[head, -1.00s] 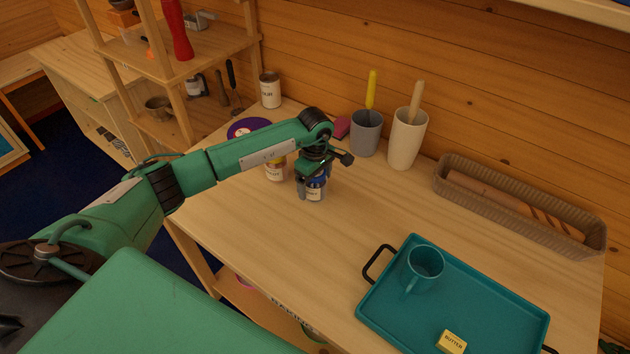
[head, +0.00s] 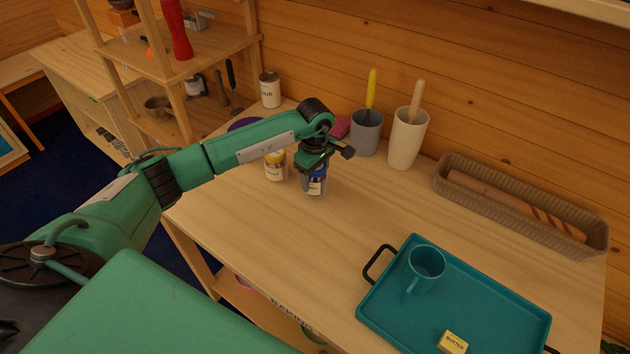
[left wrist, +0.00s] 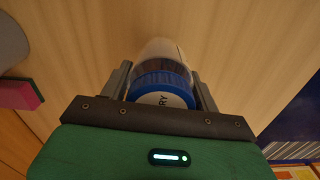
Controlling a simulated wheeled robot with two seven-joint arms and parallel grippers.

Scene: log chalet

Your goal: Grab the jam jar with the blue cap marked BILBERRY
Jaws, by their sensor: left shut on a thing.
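The jam jar with the blue cap (head: 316,186) is upright under my left gripper in the head view, over the table's back left part. Its label is too small to read there. I cannot tell for sure whether the jar's base touches the table. My right gripper is in neither view.
A jar with a yellowish cap (head: 275,166) stands close left of the held jar. Behind are a grey cup (head: 366,135) and a cream holder (head: 406,142). A teal tray (head: 485,300) with a mug and butter is at the front right. The table's middle is clear.

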